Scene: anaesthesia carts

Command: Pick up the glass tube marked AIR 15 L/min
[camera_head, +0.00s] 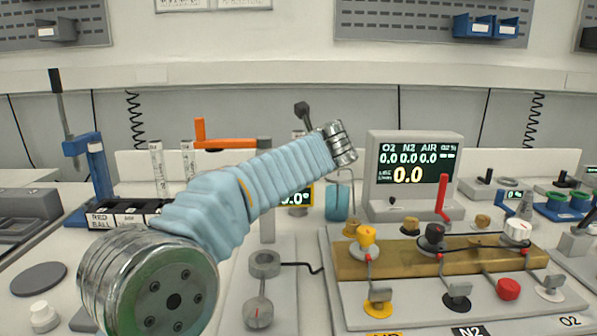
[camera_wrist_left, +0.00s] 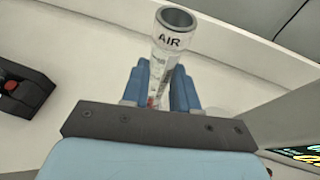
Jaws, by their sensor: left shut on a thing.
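In the left wrist view, a clear glass tube (camera_wrist_left: 168,42) with a grey rim and a black AIR mark stands between the two blue fingers of my left gripper (camera_wrist_left: 160,76). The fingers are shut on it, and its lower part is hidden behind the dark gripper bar. The flow figure on the tube cannot be read. In the head view, my left arm in its light blue sleeve reaches from the lower left to the middle. The sleeve hides much of what is behind it, and I cannot make out the fingers there. My right gripper is not in view.
Two other clear tubes (camera_head: 158,168) stand at the left by a black box marked RED BALL (camera_head: 112,218). A grey O2/N2/AIR monitor (camera_head: 412,205) stands behind a brass valve block (camera_head: 350,268). An orange lever (camera_head: 232,143) rises behind my arm.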

